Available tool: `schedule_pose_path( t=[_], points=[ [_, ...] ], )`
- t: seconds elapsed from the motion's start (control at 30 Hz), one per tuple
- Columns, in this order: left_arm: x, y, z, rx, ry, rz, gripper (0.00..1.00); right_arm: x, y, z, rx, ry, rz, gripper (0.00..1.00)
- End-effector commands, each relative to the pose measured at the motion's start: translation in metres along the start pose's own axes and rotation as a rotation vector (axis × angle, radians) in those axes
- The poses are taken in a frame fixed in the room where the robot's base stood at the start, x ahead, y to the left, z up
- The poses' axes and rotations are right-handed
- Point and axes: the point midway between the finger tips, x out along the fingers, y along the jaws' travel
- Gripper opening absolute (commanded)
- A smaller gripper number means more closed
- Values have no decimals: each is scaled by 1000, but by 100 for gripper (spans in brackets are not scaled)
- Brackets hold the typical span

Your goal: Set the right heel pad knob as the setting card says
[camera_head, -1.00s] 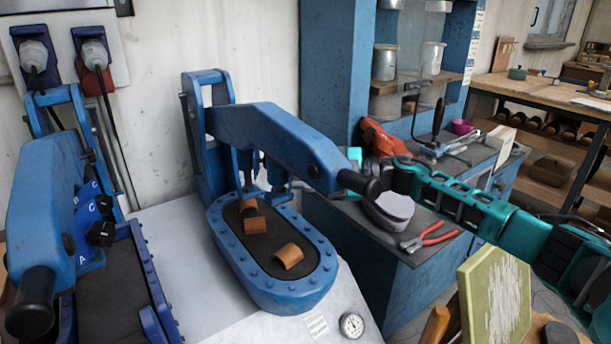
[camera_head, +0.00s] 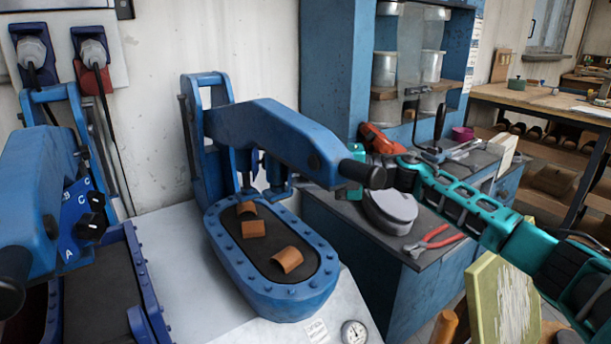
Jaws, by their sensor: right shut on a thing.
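Two black knobs sit on the blue lettered side plate of the left press: an upper knob (camera_head: 97,199) and a lower knob (camera_head: 90,226). Letters A, B and C show beside them, but the pointer directions are too small to read. I cannot tell which knob is the right heel pad one. My right gripper (camera_head: 372,176) is shut on the black end handle of the middle blue press (camera_head: 270,135), well right of the knobs. My left gripper is not in view.
The middle press's oval tray (camera_head: 225,262) holds three brown curved pieces. A round gauge (camera_head: 354,332) is at the bench's front edge. Pale bench surface (camera_head: 180,260) between the presses is free.

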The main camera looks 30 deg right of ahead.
Motion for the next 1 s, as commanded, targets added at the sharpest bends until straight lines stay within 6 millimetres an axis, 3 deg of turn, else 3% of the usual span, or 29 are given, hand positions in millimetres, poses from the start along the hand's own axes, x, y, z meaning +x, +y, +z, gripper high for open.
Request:
schedule_pose_path(
  t=[0.6, 0.63, 0.9, 1.0],
  points=[
    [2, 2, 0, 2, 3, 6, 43, 0, 0, 0, -47, -1, 0, 9],
    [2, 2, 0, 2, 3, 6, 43, 0, 1, 0, -47, -1, 0, 40],
    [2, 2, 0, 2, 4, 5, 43, 0, 1, 0, -44, -1, 0, 64],
    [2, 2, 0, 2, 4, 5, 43, 0, 1, 0, -44, 0, 1, 64]
  ],
)
